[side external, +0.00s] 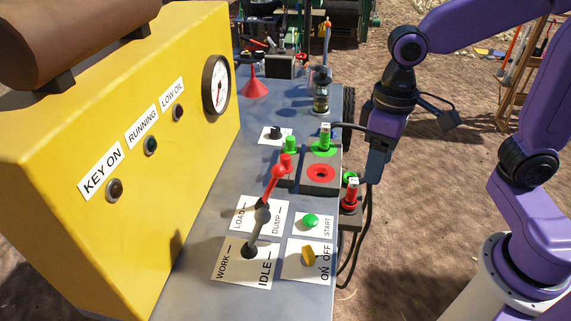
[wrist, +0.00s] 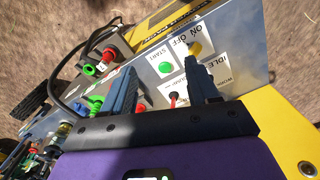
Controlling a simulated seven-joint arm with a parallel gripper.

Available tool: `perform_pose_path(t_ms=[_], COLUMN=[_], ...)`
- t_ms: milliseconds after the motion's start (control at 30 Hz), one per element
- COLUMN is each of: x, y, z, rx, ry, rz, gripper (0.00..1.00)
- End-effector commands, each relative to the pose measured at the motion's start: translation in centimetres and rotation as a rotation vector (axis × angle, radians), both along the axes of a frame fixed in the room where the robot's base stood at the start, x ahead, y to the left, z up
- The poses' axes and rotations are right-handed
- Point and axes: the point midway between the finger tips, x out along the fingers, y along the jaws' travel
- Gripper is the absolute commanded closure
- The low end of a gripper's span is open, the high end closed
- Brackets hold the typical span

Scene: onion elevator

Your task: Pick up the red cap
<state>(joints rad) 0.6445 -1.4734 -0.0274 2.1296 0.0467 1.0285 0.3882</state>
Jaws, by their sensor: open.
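A red piece that may be the red cap (side external: 350,194) sits on a small grey box at the right edge of the workbench, beside a green piece. A red piece on a box also shows in the wrist view (wrist: 108,54). My gripper (side external: 375,177) is just right of this box in the side view, apart from it as far as I can tell. In the wrist view my gripper (wrist: 158,62) has its two fingers wide apart with nothing between them. A flat red ring (side external: 321,173) with a dark centre is on the nearby grey block.
A green plug (side external: 325,137) with a black cable stands on the block. The load lever (side external: 279,172) has a red grip and leans beside it. A green start button (side external: 310,221) and yellow knob (side external: 309,255) are nearer. A yellow cabinet (side external: 170,215) fills the left.

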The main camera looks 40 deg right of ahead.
Motion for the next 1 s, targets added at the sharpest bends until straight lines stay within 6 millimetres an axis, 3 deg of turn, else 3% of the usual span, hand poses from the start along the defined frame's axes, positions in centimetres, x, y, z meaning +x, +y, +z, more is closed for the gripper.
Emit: perform_pose_path(t_ms=[33,333,533,700,833,1000], x=[1.8,12.0,18.6,23.7,26.6,28.7], y=[0.7,2.8,2.5,1.2,0.0,-1.3], z=[0.2,0.7,0.4,-0.2,-0.7,-1.1], rx=[-0.001,0.005,0.008,0.01,0.014,0.016], ry=[0.008,0.054,0.09,0.122,0.144,0.162], rz=[-0.085,-0.6,-0.941,-1.226,-1.407,-1.552], gripper=[0.41,0.41,0.41,0.41,0.41,0.41])
